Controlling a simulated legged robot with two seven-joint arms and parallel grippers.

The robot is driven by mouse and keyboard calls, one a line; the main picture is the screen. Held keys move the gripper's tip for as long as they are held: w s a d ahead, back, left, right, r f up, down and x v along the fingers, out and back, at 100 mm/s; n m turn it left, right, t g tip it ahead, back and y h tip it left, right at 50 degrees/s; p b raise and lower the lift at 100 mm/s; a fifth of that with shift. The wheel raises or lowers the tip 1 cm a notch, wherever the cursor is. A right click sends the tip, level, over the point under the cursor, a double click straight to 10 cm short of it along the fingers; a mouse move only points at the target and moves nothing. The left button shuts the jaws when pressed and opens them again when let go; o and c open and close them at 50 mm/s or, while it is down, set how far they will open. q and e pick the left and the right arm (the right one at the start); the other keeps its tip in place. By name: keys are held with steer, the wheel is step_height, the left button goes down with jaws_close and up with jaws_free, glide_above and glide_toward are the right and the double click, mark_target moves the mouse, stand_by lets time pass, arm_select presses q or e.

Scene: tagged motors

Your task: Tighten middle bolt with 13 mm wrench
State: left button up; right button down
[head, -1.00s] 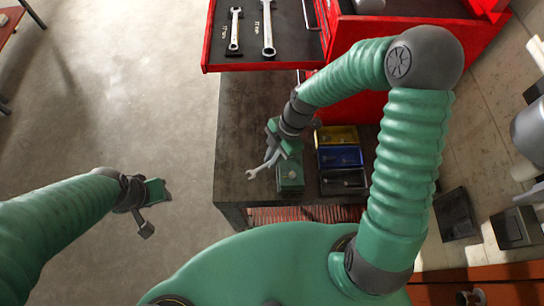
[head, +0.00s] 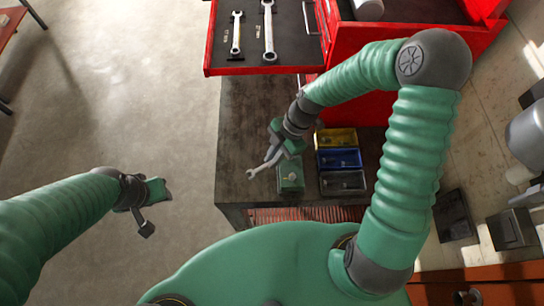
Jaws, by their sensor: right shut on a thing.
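My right gripper (head: 279,148) is shut on a small wrench (head: 259,168), whose open end points to the lower left over the dark workbench (head: 232,122). A green block-like part (head: 291,174), which looks like the motor, sits at the bench's front, just below the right gripper. The wrench is beside its left upper edge; I cannot tell whether they touch. Its bolts are too small to tell apart. My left gripper (head: 150,208) hangs over the floor left of the bench; its jaw opening is unclear.
The open red drawer (head: 218,70) at the back holds two larger wrenches, one left (head: 237,33) and one right (head: 269,30). Yellow (head: 336,138), blue (head: 339,159) and dark (head: 343,182) bins stand right of the green part. The bench's left side is clear.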

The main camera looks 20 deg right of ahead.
steer(key=shift+d+r+y, duration=0.1)
steer(key=shift+r+y, duration=0.15)
steer(key=shift+y, duration=0.05)
steer(key=shift+d, duration=0.1)
steer(key=shift+f, duration=0.3)
steer(key=shift+d, duration=0.15)
stand_by(0.4)
stand_by(0.4)
steer(key=shift+f+b, duration=0.3)
steer(key=shift+f, duration=0.45)
